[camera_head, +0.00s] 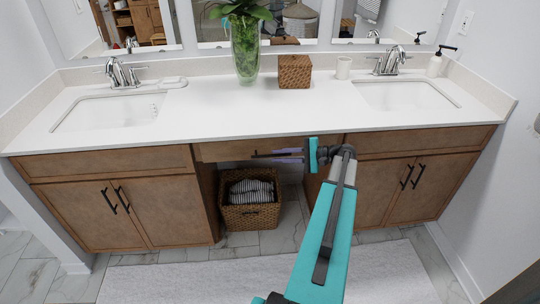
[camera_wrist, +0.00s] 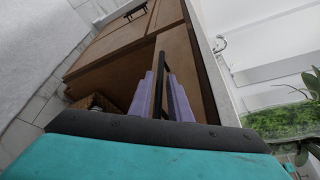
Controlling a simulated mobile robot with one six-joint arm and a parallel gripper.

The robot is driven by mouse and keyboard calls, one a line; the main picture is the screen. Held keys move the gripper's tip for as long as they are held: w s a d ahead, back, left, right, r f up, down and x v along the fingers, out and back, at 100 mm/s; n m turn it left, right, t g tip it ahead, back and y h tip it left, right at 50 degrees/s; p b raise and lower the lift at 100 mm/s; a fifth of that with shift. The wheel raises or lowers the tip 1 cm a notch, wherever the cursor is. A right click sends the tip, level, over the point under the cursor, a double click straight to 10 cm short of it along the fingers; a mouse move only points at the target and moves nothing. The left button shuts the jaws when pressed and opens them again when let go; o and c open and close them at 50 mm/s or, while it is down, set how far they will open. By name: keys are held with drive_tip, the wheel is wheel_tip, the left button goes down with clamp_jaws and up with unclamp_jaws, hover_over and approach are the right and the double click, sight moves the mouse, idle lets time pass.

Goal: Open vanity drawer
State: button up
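The vanity drawer (camera_head: 225,151) is the shallow brown middle front under the white countertop, between the two sink cabinets. I cannot tell whether it stands slightly out. Its dark bar handle (camera_wrist: 162,75) shows in the wrist view. My gripper (camera_head: 288,155) reaches the drawer front from the right in the head view. In the wrist view, my gripper's two purple fingers (camera_wrist: 161,88) lie on either side of the handle, with a narrow gap between them. They look open around the handle, not clearly pressed on it. The handle's lower end is hidden behind my gripper body.
A wicker basket (camera_head: 250,205) with striped cloth stands in the open space below the drawer. Cabinet doors (camera_head: 120,210) flank it. A vase (camera_head: 245,55), a woven box (camera_head: 295,72) and a cup (camera_head: 343,68) stand on the countertop (camera_head: 220,105). A rug (camera_head: 200,280) lies in front.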

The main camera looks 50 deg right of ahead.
sight(270, 156)
drive_tip(key=shift+x, duration=2.1)
drive_tip(key=shift+c, duration=0.4)
clamp_jaws()
drive_tip(key=shift+d, duration=0.1)
